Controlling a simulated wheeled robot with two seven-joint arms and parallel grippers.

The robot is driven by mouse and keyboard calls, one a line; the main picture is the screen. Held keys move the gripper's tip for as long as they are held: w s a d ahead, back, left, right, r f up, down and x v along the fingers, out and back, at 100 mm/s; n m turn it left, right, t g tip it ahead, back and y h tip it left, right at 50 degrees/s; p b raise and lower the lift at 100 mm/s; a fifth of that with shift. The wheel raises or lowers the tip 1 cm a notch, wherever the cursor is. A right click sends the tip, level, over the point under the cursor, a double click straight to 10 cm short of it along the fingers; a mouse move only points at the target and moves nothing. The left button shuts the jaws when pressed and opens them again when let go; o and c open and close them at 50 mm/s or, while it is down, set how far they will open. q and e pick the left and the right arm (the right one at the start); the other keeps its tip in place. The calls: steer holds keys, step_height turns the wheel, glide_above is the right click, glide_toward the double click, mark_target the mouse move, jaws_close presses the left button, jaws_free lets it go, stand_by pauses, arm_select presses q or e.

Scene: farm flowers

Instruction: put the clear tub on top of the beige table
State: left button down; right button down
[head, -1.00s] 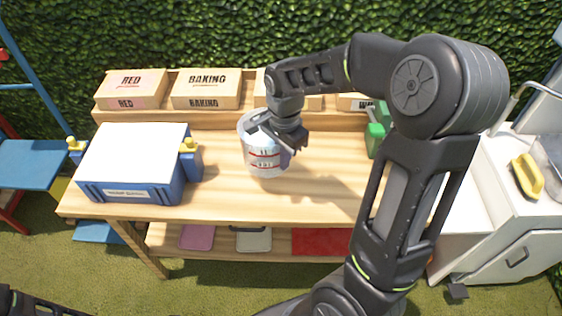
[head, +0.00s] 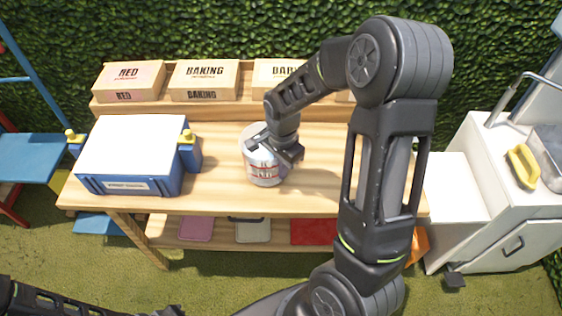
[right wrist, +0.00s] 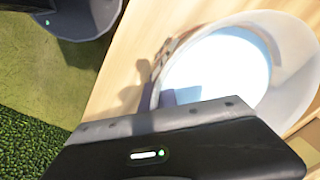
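The clear tub (head: 262,168), whitish with red markings, is upright at the middle of the beige table (head: 322,185). It looks to be on the tabletop or very close above it; I cannot tell which. My right gripper (head: 283,152) is at the tub's upper right rim and looks shut on it. In the right wrist view, the open tub (right wrist: 285,45) shows its pale inside beyond my gripper body, and the fingertips are hidden. My left arm enters at the bottom left; what looks like its gripper (head: 168,311) is cut off by the frame edge.
A blue box with a white lid (head: 135,155) stands on the table's left. Boxes labelled RED (head: 128,80) and BAKING (head: 204,80) sit on the back shelf. A white cabinet (head: 500,220) stands at right. Tabletop beside the tub is clear.

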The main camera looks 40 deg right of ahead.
steer(key=shift+f, duration=0.25)
steer(key=shift+f, duration=0.1)
steer(key=c, duration=2.1)
jaws_free()
steer(key=shift+f, duration=0.15)
steer(key=o, duration=0.4)
steer(key=r, duration=0.6)
steer(key=r+b, duration=0.1)
steer(key=r, duration=0.5)
steer(key=shift+s+r, duration=0.2)
steer(key=shift+r, duration=0.05)
